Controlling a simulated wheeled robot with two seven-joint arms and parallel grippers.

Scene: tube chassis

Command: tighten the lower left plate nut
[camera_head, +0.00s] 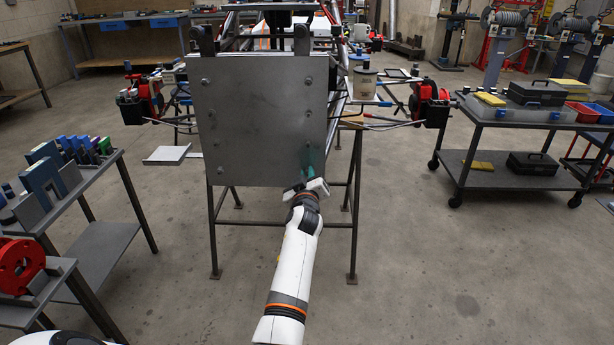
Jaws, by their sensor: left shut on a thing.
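A grey metal plate (258,120) stands upright at the front of the tube chassis (283,42). Small round nuts or bolt heads show near its edges, such as the upper left nut (205,82) and the upper right nut (308,81). The gripper and this thing hide part of that corner, so I cannot tell if a nut is being touched. My right gripper is not in view.
A dark stand holds the plate over open concrete floor. Red hub parts (432,103) stick out at both sides. A right cart (520,118) carries toolboxes. Floor between is clear.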

